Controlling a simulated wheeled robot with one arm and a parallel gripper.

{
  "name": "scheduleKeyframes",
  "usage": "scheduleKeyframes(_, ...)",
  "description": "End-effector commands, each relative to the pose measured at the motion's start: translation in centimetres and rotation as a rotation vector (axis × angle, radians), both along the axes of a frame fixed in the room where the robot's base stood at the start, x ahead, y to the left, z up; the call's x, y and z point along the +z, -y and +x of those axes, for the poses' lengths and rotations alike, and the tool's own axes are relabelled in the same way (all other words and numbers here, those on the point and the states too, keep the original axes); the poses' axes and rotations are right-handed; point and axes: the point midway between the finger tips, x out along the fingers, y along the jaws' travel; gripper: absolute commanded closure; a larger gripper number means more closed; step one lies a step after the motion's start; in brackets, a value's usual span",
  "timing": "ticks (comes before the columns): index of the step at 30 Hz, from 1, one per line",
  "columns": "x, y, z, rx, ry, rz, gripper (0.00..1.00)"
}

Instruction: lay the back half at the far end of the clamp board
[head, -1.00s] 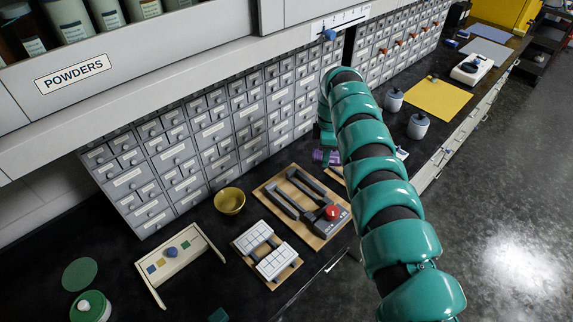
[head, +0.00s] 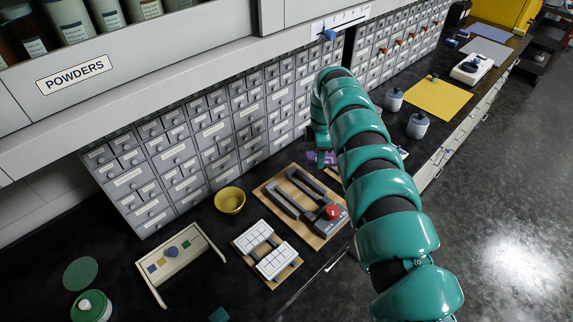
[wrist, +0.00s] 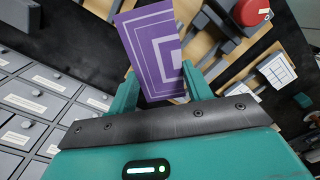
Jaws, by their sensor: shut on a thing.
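My gripper (wrist: 160,72) is shut on a flat purple piece with pale nested rectangle lines, which I take as the back half (wrist: 150,45). Its lower end sits between the two teal fingers. In the head view the purple back half (head: 318,159) shows only partly, beside my arm, above the counter and just beyond the far end of the clamp board (head: 318,238). The clamp board is wooden, with grey bars and a red knob (head: 333,212). Its bars and knob (wrist: 250,12) also show in the wrist view. My arm hides part of the board's far side.
A small board with white gridded blocks (head: 275,262) lies in front of the clamp board. A yellow bowl (head: 230,200) stands to its left, near the grey drawer cabinets (head: 165,175). A cream rack (head: 178,262) lies further left. Lidded jars (head: 418,126) stand right of my arm.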

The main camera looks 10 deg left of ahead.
Motion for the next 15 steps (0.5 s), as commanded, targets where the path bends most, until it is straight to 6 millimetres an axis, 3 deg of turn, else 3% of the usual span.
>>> scheduleKeyframes(15, -0.10, -0.57, -0.33, 0.044, 0.003, -0.005, 0.78)
